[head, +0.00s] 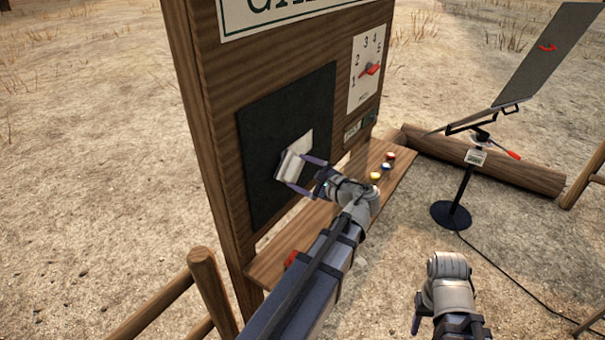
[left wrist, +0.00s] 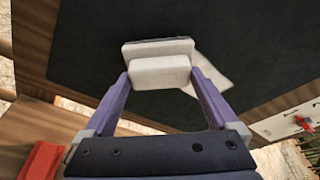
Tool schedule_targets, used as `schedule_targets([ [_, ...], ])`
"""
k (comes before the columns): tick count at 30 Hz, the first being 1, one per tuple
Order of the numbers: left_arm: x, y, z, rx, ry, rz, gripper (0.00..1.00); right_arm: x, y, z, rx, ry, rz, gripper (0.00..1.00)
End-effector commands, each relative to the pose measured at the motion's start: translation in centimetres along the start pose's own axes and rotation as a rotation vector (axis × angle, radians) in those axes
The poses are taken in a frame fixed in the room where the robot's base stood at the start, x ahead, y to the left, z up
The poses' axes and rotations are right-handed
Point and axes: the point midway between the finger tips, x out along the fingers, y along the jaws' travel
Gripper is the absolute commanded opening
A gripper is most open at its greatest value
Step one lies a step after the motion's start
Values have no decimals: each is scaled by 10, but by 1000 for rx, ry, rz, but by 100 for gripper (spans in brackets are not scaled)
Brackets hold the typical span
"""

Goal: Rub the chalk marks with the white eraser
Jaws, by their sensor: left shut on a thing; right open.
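My left gripper (head: 297,172) is shut on the white eraser (head: 290,166), gripping it by its sides. In the left wrist view the eraser (left wrist: 158,70) sits between the two purple fingers, its far face at the dark board (left wrist: 95,35). I cannot tell whether it touches the board. A pale slanted patch (head: 303,143), apparently the chalk marks, shows on the board (head: 290,100) behind the eraser. It also shows right of the eraser in the left wrist view (left wrist: 213,76); part is hidden. My right gripper (head: 417,317) is open and empty at the lower right, partly hidden.
The board is on a wooden panel (head: 195,60) with a dial card (head: 366,62). A ledge (head: 300,228) below carries small coloured objects (head: 383,168) and a red item (head: 290,259). A stand (head: 459,205), log (head: 525,170) and cable are at right; rails at lower left.

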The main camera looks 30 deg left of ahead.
Motion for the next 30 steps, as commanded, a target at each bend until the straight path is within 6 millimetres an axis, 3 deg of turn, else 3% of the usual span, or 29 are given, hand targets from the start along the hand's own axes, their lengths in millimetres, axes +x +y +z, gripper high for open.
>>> schedule_targets([
  [20, 11, 0, 3, 0, -1, 0, 48, 0, 0, 0, 0, 0, 0, 50],
  [30, 14, -15, -11, 0, 0, 0, 48, 0, 0, 0, 0, 0, 0, 50],
])
